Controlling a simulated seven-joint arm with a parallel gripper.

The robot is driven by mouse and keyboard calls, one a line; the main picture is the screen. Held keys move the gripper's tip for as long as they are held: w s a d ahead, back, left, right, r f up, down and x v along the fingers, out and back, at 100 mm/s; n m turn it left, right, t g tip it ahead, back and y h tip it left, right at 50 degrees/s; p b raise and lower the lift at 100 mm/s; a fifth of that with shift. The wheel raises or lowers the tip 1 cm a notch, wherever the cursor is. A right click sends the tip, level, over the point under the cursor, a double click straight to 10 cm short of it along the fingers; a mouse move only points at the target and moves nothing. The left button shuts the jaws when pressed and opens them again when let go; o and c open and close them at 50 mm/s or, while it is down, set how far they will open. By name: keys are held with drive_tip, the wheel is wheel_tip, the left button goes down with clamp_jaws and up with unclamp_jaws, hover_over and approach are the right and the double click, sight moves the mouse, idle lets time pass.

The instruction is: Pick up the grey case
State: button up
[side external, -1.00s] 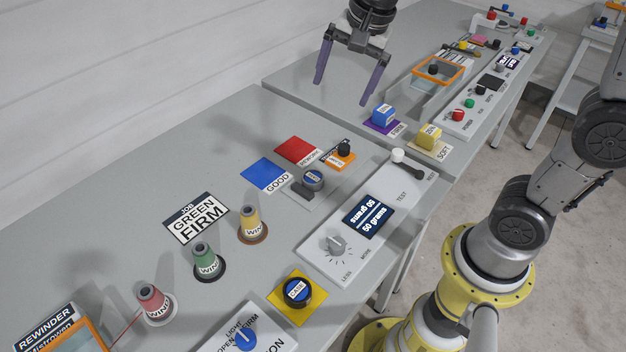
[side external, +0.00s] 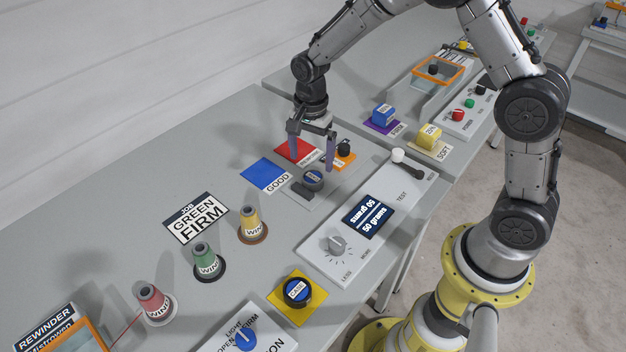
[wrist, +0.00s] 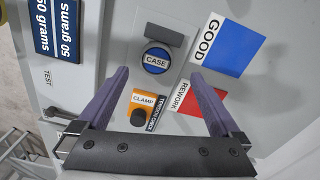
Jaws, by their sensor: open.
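A round dark grey case (side external: 313,179) with a blue top lettered CASE sits on a grey plate beside the blue GOOD square. In the wrist view the case (wrist: 156,58) lies just ahead of and between my fingertips, in front of a grey block (wrist: 163,34). My gripper (side external: 312,162) is open and empty, pointing down above the plate; its purple fingers (wrist: 160,73) stand apart. A second similar dark case (side external: 297,291) with a CASE label sits on a yellow square at the front.
An orange CLAMP piece with a black knob (side external: 344,148) stands close to the gripper. The red REWORK square (side external: 296,149) and blue GOOD square (side external: 266,175) lie flat. A tester box with a display (side external: 367,219) is nearby. Red, green and yellow cones stand left.

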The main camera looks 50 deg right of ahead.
sight(314, 176)
drive_tip(key=shift+s+d+f, duration=0.1)
drive_tip(key=shift+s+f, duration=0.05)
drive_tip(key=shift+f, duration=1.4)
drive_tip(key=shift+s+d+f, duration=0.1)
drive_tip(key=shift+f, duration=1.45)
drive_tip(key=c, duration=1.4)
drive_tip(key=shift+c, duration=0.3)
drive_tip(key=shift+r, duration=0.2)
